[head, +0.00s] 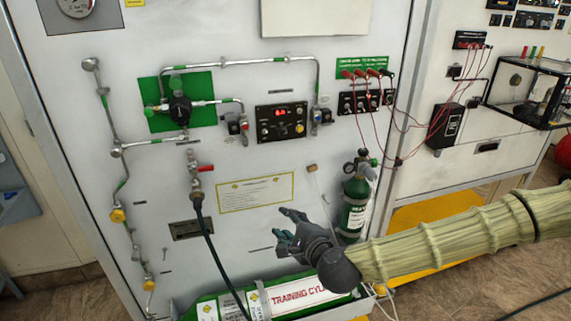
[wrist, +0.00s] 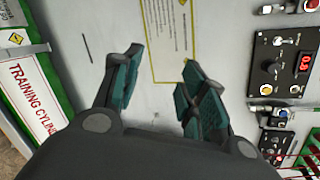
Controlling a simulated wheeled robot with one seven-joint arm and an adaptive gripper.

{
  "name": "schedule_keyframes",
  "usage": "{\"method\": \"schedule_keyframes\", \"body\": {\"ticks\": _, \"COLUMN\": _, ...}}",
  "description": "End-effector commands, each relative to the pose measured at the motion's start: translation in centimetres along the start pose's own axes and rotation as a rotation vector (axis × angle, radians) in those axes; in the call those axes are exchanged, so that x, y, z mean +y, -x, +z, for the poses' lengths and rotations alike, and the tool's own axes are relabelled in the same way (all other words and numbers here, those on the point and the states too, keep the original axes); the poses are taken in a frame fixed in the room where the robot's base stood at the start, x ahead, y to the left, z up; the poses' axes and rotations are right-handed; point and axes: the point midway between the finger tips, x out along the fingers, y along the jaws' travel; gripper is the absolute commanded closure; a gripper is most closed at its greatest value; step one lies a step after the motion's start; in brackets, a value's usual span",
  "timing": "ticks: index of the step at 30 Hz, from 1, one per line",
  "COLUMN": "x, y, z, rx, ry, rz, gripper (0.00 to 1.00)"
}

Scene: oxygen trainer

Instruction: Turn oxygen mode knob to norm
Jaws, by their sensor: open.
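The labels are too small to read, so I cannot tell which knob is the oxygen mode knob. My gripper (head: 282,226) is open and empty, below the panel and apart from it. In the wrist view its two fingers (wrist: 160,64) are spread, with nothing between them.
A green training cylinder (head: 237,300) lies low in front. A green bottle (head: 355,205) stands right of my gripper. A hose (head: 212,245) hangs at the left. Red leads (head: 395,110) run at the right. A yellow-bordered notice (head: 255,191) is flat on the wall between gripper and panel.

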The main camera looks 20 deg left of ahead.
Motion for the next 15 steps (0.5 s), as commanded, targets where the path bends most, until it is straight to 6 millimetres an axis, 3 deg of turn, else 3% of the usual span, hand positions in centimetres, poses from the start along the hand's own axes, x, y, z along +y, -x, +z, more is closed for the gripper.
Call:
{"method": "schedule_keyframes", "body": {"ticks": 1, "x": -3.6, "y": -0.3, "z": 0.7, "rx": -0.008, "ry": -0.058, "rz": -0.067, "gripper": 0.58}}
{"method": "schedule_keyframes", "body": {"ticks": 3, "x": -8.2, "y": -0.1, "z": 1.6, "rx": -0.024, "ry": -0.135, "rz": -0.145, "gripper": 0.58}}
{"method": "schedule_keyframes", "body": {"ticks": 6, "x": -13.2, "y": 0.3, "z": 2.5, "rx": -0.044, "ry": -0.218, "rz": -0.231, "gripper": 0.58}}
{"method": "schedule_keyframes", "body": {"ticks": 9, "x": -16.3, "y": 0.8, "z": 3.1, "rx": -0.061, "ry": -0.270, "rz": -0.283, "gripper": 0.58}}
{"method": "schedule_keyframes", "body": {"ticks": 15, "x": -18.4, "y": 0.6, "z": 3.5, "rx": -0.070, "ry": -0.301, "rz": -0.312, "gripper": 0.58}}
